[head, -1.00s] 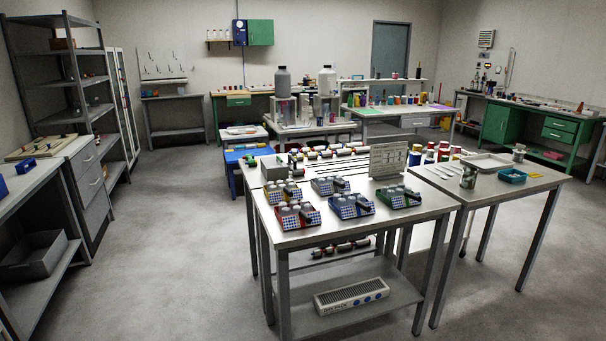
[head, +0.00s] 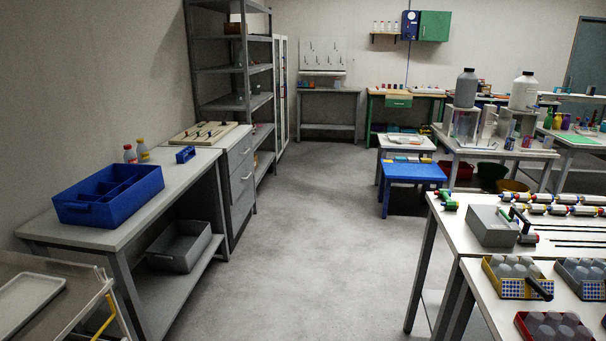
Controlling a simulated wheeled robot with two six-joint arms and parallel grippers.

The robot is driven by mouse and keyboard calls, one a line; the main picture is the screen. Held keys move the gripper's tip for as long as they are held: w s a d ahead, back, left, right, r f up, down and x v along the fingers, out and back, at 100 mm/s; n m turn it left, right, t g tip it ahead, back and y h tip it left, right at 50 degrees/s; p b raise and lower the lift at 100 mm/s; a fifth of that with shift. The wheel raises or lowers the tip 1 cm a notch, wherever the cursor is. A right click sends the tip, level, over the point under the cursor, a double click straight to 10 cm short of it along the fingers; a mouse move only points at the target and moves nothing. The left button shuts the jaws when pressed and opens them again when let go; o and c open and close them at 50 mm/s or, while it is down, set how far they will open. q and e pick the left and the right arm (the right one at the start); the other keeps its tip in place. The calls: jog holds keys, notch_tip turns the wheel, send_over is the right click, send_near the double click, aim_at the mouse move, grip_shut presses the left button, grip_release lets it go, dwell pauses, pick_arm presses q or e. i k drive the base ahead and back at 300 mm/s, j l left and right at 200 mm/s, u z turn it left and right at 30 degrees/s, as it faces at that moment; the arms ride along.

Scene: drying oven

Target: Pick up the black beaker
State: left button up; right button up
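I cannot make out a black beaker in the head view. Trays of grey round-topped pieces stand on the table at the lower right: a yellow tray (head: 516,281), a red tray (head: 553,327) and a partly cut-off tray (head: 582,275). A black handle-like piece sticks out at the yellow tray's front corner. Neither of my grippers shows in the view.
A grey bench at the left holds a blue divided bin (head: 109,194), with a grey bin (head: 179,246) on its lower shelf. A cart with a tray (head: 28,302) is at the lower left. A blue stool (head: 412,173) stands further back. The middle floor is clear.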

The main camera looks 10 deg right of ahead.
aim_at(509, 144)
jog(key=i+z, duration=0.2)
jog(key=i, duration=0.65)
jog(key=i+j+z, duration=0.2)
jog(key=i, duration=0.65)
jog(key=i+z, duration=0.15)
jog(key=i, duration=1.5)
jog(key=i+z, duration=0.2)
jog(key=i, duration=0.35)
jog(key=i+j+z, duration=0.2)
jog(key=i, duration=0.35)
jog(key=i+z, duration=0.25)
jog(key=i, duration=0.35)
jog(key=i+l+z, duration=0.2)
jog(key=i+z, duration=0.2)
jog(key=i+l+z, duration=0.1)
jog(key=i+z, duration=0.75)
jog(key=i+j+z, duration=0.1)
jog(key=i+z, duration=0.15)
jog(key=z, duration=0.2)
jog(key=i, duration=0.9)
jog(key=i+l+u, duration=0.15)
jog(key=i, duration=0.75)
jog(key=i+u, duration=0.35)
jog(key=i, duration=0.15)
jog(key=i+l+u, duration=0.35)
jog(key=i, duration=0.15)
jog(key=j+u, duration=0.15)
